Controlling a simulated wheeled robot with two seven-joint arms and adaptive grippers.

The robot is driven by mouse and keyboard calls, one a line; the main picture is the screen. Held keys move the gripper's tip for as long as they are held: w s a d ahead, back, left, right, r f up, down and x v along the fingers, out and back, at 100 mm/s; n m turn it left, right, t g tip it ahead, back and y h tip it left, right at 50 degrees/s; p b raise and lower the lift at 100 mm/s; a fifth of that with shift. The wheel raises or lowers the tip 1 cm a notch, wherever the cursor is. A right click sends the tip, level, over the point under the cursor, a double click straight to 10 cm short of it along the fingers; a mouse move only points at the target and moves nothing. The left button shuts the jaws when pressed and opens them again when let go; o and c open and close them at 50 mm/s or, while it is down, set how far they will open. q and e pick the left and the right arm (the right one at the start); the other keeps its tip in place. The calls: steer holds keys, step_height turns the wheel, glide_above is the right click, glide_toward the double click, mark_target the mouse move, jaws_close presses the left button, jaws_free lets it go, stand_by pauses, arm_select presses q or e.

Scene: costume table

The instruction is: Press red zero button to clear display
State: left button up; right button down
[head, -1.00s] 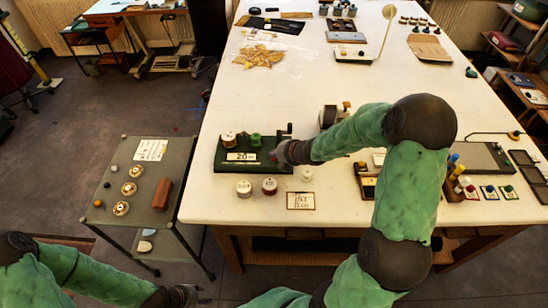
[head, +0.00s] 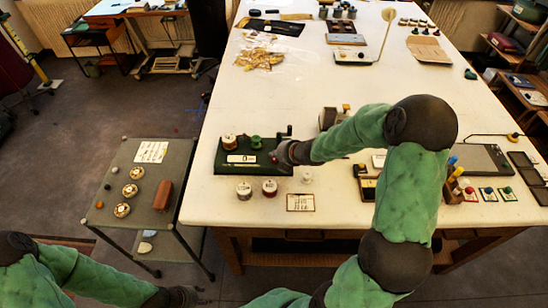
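A dark green counter device (head: 228,166) lies near the table's left edge, with a white spool (head: 229,142) and a green spool (head: 256,142) on it. Its white display (head: 242,159) reads what looks like 0. My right gripper (head: 279,156) reaches in from the right to the device's right part, its tip at or just above the surface. A small red spot, perhaps the zero button, shows at the tip; it is mostly hidden, and I cannot tell whether they touch. My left gripper (head: 187,296) is low at the bottom left, away from the table. Both fingers are too small to read.
A grey side cart (head: 140,215) stands left of the table. The table's middle (head: 290,95) is clear.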

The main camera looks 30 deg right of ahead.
mark_target(275, 160)
steer(key=shift+r, duration=0.2)
step_height(275, 160, up, 5)
steer(key=p, duration=0.4)
steer(key=shift+r+p, duration=0.1)
steer(key=shift+p, duration=0.3)
stand_by(0.8)
